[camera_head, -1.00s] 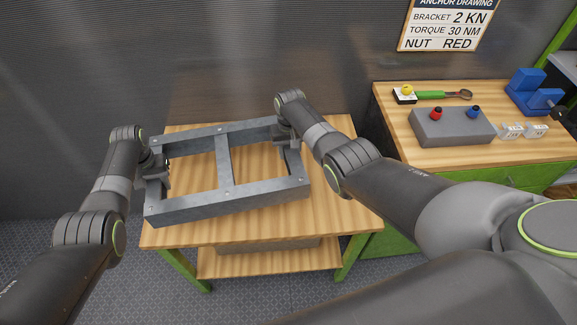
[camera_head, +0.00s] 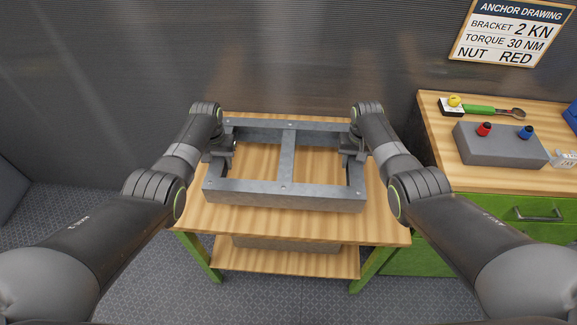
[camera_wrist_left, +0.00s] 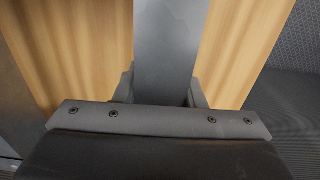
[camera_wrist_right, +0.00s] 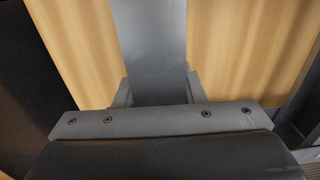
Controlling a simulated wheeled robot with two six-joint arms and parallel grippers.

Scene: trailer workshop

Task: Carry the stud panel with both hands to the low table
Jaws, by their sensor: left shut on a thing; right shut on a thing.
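The stud panel (camera_head: 286,196), a grey metal frame with one middle stud, is over the top of the low table (camera_head: 240,222), a wooden table with green legs. I cannot tell whether the panel touches the tabletop. My left gripper (camera_head: 222,148) is shut on the panel's left side member, which runs between the fingers in the left wrist view (camera_wrist_left: 165,50). My right gripper (camera_head: 352,148) is shut on the right side member, which also shows in the right wrist view (camera_wrist_right: 155,45). The fingertips are largely hidden by the wrists and the panel.
A workbench (camera_head: 440,165) with green drawers stands close on the right. It bears a grey block (camera_head: 500,146) with red and blue knobs, and a green-handled tool (camera_head: 480,110). A corrugated wall (camera_head: 290,60) rises behind the table. A sign (camera_head: 510,32) hangs at upper right. Floor is clear at left.

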